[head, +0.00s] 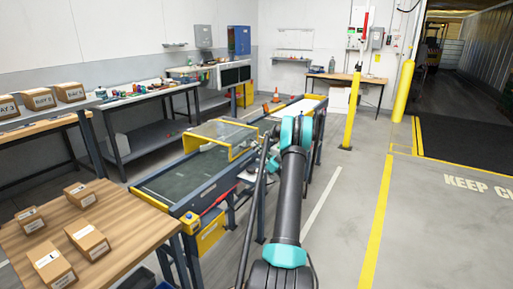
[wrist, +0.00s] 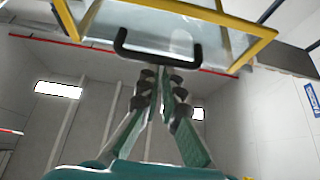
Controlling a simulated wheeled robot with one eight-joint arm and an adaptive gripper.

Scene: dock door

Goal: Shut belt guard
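The belt guard (head: 222,131) is a clear panel in a yellow frame over the conveyor in the head view. I cannot tell its exact angle there. In the wrist view the guard (wrist: 225,45) fills the top, seen from below, with its black U-shaped handle (wrist: 158,57) at the near edge. My gripper (wrist: 162,70) has its fingertips drawn together at the middle of the handle bar and appears shut on it. In the head view my arm hides part of the conveyor and my fingers are not clear.
The conveyor (head: 178,183) has a dark belt and yellow end pieces. A wooden table (head: 130,215) with several cartons stands at the front left. A yellow post (head: 351,112) stands right of my arm. The floor at the right (head: 430,230) is clear.

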